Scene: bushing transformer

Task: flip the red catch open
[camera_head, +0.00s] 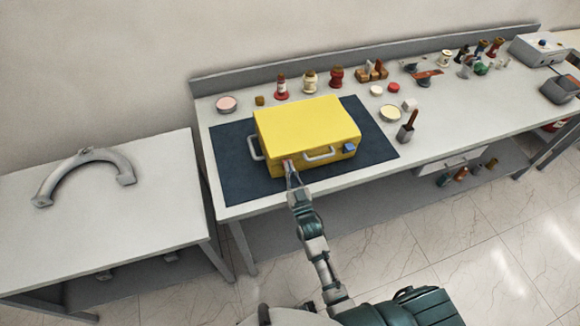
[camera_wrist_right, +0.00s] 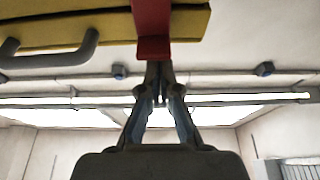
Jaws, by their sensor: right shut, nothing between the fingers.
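A closed yellow case (camera_head: 305,127) lies on a dark mat on the workbench. The red catch (camera_head: 287,163) is on its front side, left of the front handle, and is small and partly covered by my gripper in the head view. In the wrist view the red catch (camera_wrist_right: 152,25) is large and overlaps the yellow case edge (camera_wrist_right: 190,25). My right gripper (camera_head: 291,172) is shut and empty, with its fingertips (camera_wrist_right: 159,75) right at the catch's lower end; I cannot tell whether they touch. My left gripper is not in view.
A grey handle (camera_head: 320,154) and a blue catch (camera_head: 349,147) are on the case front. The dark mat (camera_head: 232,165) has bare room around the case. Bottles, including a red one (camera_head: 336,76), stand behind. A side table (camera_head: 100,225) holds a grey curved part (camera_head: 85,165).

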